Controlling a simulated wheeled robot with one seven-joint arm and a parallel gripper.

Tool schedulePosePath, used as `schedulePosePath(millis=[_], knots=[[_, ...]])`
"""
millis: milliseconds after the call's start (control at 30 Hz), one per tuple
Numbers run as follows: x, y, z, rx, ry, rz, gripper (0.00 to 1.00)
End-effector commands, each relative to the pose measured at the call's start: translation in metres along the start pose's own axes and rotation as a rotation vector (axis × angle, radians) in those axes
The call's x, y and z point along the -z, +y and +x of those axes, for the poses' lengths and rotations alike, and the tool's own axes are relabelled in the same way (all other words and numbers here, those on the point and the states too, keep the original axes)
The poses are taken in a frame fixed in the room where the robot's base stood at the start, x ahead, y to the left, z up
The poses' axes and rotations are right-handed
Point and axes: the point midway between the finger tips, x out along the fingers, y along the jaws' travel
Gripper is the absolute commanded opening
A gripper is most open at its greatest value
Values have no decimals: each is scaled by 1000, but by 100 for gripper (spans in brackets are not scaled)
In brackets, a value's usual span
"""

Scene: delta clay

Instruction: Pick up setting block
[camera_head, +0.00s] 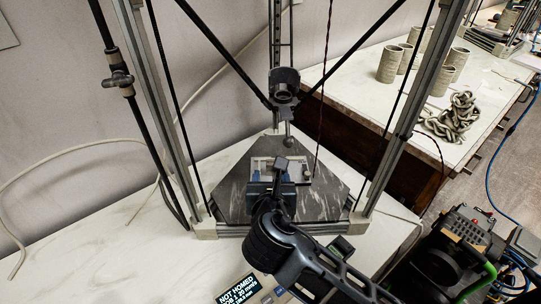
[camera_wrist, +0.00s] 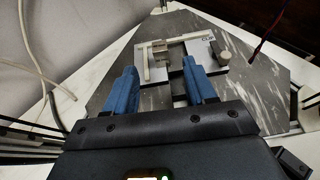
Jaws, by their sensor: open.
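A pale, flat, frame-like fixture (camera_wrist: 205,52) lies on the dark stone plate (camera_wrist: 245,85), just beyond my fingertips in the wrist view. A small grey block (camera_wrist: 160,51) stands at its left part; it looks like the setting block, but I cannot be sure. My gripper (camera_wrist: 159,72) is open, its two blue fingers apart with nothing between them. The grey block shows beyond the gap between the fingers, apart from them. In the head view my gripper (camera_head: 274,174) is over the plate and hides much of the fixture (camera_head: 303,163).
Upright posts (camera_head: 160,110) and slanting rods surround the plate. A dark nozzle assembly (camera_head: 284,88) hangs above its far side. A thin red cable (camera_head: 322,110) hangs just right of my gripper. A display box (camera_head: 240,290) sits in front. Clay cups (camera_head: 391,64) stand on another table.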

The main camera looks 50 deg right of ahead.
Motion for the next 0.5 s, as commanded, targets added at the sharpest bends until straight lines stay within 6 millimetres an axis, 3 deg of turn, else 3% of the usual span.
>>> schedulePosePath(millis=[500], knots=[[2, 1, 56, 2, 0, 1, 55]])
